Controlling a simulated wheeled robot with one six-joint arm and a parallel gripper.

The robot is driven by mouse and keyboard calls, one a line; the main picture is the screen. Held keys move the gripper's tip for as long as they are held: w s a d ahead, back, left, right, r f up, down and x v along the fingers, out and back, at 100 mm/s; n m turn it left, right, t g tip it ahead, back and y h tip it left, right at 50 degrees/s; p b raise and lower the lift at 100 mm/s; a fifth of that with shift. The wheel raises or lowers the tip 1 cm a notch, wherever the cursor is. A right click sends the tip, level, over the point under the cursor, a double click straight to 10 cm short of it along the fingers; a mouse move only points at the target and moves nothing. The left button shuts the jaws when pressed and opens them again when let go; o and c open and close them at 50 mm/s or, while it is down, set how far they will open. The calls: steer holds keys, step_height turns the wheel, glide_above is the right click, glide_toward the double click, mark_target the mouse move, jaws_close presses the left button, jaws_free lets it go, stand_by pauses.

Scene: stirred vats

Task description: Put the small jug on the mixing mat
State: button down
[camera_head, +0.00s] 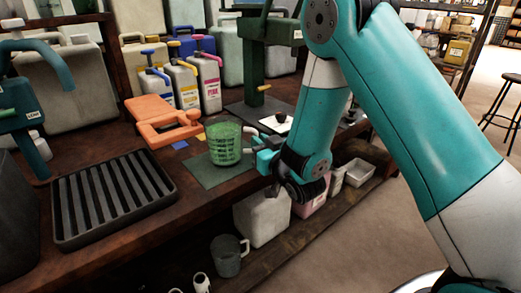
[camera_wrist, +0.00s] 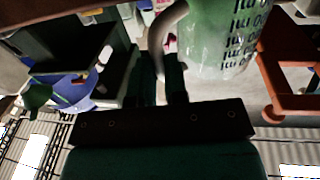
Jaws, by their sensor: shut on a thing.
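The small jug (camera_head: 224,143) is a see-through green measuring jug with dark markings. It is upright over the dark green mixing mat (camera_head: 208,178) near the bench's front edge. I cannot tell whether its base touches the mat. My gripper (camera_head: 254,157) is at its right side, shut on its handle. In the wrist view the jug (camera_wrist: 222,40) fills the upper right, and its curved handle (camera_wrist: 161,32) runs down between my fingers (camera_wrist: 163,84). The fingertips are partly hidden by dark shade and the handle.
A dark ribbed tray (camera_head: 113,190) lies to the left. An orange case (camera_head: 163,120) and several coloured bottles (camera_head: 207,82) stand behind. A green stand (camera_head: 253,65) rises at the back right. A grey jug (camera_head: 228,256) sits on the lower shelf.

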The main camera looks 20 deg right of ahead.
steer(key=shift+f, duration=0.3)
steer(key=shift+f, duration=0.1)
steer(key=shift+f, duration=0.15)
steer(key=c, duration=1.1)
jaws_free()
steer(key=shift+c, duration=0.2)
